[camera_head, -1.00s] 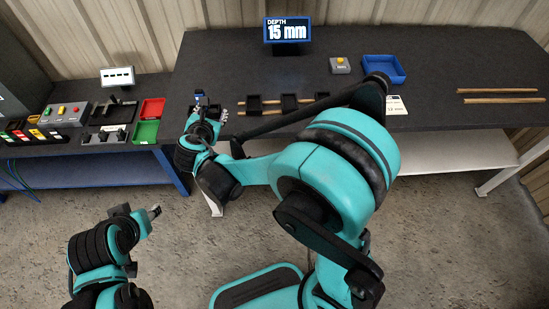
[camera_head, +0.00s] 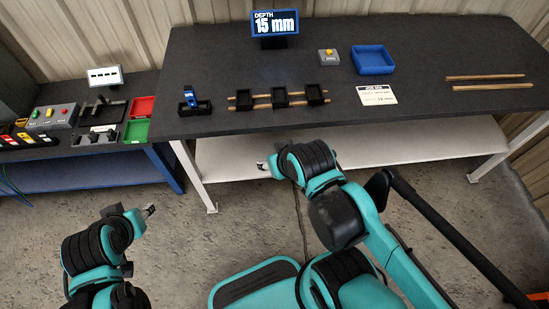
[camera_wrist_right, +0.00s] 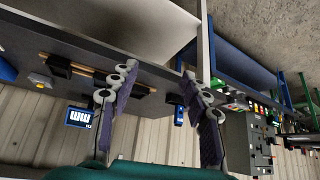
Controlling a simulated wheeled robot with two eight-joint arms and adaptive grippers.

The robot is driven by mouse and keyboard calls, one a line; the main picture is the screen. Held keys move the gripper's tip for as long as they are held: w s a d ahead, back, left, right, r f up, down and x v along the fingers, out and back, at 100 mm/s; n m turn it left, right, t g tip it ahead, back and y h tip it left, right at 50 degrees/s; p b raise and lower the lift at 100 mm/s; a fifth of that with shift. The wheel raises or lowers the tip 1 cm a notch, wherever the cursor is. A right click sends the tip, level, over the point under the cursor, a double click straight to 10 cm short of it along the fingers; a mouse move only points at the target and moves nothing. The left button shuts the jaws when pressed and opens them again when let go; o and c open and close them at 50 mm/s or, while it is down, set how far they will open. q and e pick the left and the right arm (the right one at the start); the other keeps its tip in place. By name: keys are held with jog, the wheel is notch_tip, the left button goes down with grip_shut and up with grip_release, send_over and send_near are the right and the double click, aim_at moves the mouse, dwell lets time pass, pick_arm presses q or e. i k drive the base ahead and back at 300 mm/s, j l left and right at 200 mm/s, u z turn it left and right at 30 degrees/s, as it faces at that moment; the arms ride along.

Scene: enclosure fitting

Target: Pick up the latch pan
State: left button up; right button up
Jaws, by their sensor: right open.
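Three small black open boxes sit in a row on two wooden rails on the dark table: a left one (camera_head: 244,99), a middle one (camera_head: 280,97) and a right one (camera_head: 314,94). I cannot tell which part is the latch pan. A blue device (camera_head: 190,97) stands in a black holder left of the rails. My right gripper (camera_head: 264,166) is in front of and below the table's front edge, apart from the boxes. In the right wrist view it is open and empty (camera_wrist_right: 160,72). My left gripper (camera_head: 149,210) hangs over the floor at lower left, its jaws unclear.
A blue tray (camera_head: 373,60), a grey button box (camera_head: 328,57), a white card (camera_head: 377,95) and two loose wooden rods (camera_head: 490,82) lie on the right. A depth sign (camera_head: 275,24) reads 15 mm. A lower side bench at left holds red (camera_head: 143,106) and green (camera_head: 136,131) bins.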

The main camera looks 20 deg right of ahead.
aim_at(315, 95)
jog(key=z, duration=1.85)
jog(key=i+j, duration=0.05)
